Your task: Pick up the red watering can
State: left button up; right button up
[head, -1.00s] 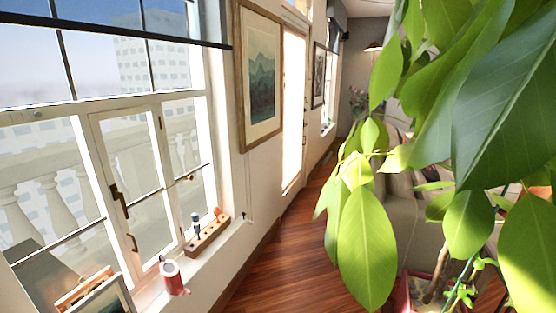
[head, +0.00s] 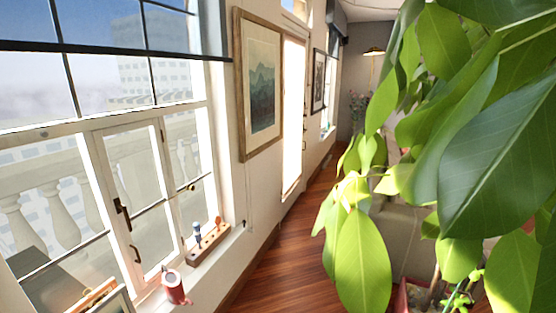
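A small red watering can (head: 174,288) stands on the window sill at the lower left of the head view. Its top looks pale or silvery, and its spout or handle is too small to make out clearly. Nothing covers it. Neither of my grippers shows in the head view.
A wooden block with small figures (head: 208,244) sits on the sill (head: 228,243) beyond the can. A framed item (head: 108,298) leans at the lower left. A large leafy plant (head: 450,150) fills the right side. Wooden floor (head: 270,270) is clear between wall and plant.

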aim_at(171, 280)
jog(key=i+z, duration=0.2)
jog(key=i, duration=1.75)
jog(key=i+l+u, duration=0.2)
jog(key=i, duration=0.2)
jog(key=i+u, duration=0.25)
jog(key=i, duration=0.15)
jog(key=i+l+u, duration=0.15)
jog(key=i+u, duration=0.15)
jog(key=u, duration=0.15)
jog(key=i+l+u, duration=0.25)
jog(key=u, duration=0.15)
jog(key=i+l+u, duration=0.2)
jog(key=u, duration=0.25)
jog(key=i+l+u, duration=0.15)
jog(key=l+u, duration=0.3)
jog(key=i+l+u, duration=0.1)
jog(key=l+u, duration=0.75)
jog(key=l, duration=0.1)
